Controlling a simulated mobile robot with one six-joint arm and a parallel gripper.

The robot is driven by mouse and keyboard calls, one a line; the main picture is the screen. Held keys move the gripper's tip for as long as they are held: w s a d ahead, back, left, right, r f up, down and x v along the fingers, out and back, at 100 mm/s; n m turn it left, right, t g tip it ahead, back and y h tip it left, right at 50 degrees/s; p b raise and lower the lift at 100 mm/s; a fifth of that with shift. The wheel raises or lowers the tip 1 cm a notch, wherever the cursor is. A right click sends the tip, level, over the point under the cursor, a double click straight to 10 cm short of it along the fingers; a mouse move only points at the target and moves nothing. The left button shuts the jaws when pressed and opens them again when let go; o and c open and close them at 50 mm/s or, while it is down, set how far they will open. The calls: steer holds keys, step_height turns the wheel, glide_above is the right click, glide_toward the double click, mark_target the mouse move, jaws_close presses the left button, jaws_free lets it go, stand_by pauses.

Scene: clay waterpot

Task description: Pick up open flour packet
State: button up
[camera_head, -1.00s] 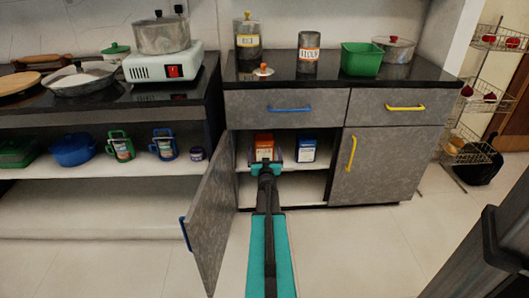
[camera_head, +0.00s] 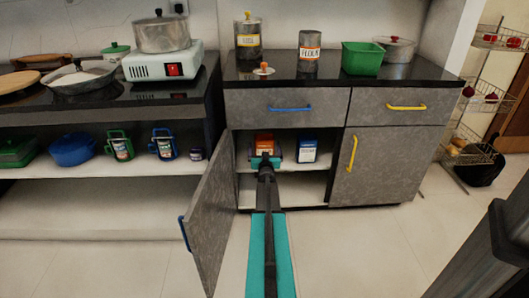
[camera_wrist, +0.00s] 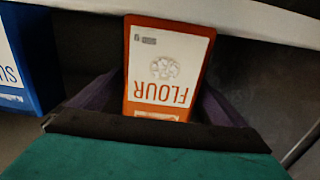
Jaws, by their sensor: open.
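The flour packet (camera_head: 264,143) is orange with a white label and stands on the upper shelf inside the open cabinet. In the wrist view the flour packet (camera_wrist: 165,70) shows the word FLOUR upside down. My gripper (camera_head: 266,157) reaches into the cabinet in front of it. Its two fingers lie open on either side of the packet's near part; I cannot tell whether they touch it. The fingertips are partly hidden in the wrist view.
A blue packet (camera_head: 307,149) stands to the right of the flour on the same shelf; it also shows in the wrist view (camera_wrist: 22,62). The cabinet door (camera_head: 212,215) hangs open to the left. The counter above holds a tin labelled FLOUR (camera_head: 309,52) and a green tub (camera_head: 361,59).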

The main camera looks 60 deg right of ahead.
mark_target(265, 143)
steer(key=c, duration=1.4)
steer(key=shift+o, duration=0.2)
steer(key=shift+r, duration=0.1)
steer(key=shift+r+p, duration=0.3)
steer(key=shift+r, duration=0.15)
step_height(265, 143, up, 3)
steer(key=shift+r+p, duration=0.1)
steer(key=shift+p, duration=0.6)
steer(key=s+d+p+v, duration=0.1)
steer(key=s+p+v, duration=0.1)
steer(key=v, duration=1.3)
steer(key=shift+s+r+p, duration=0.4)
steer(key=shift+r+p, duration=0.05)
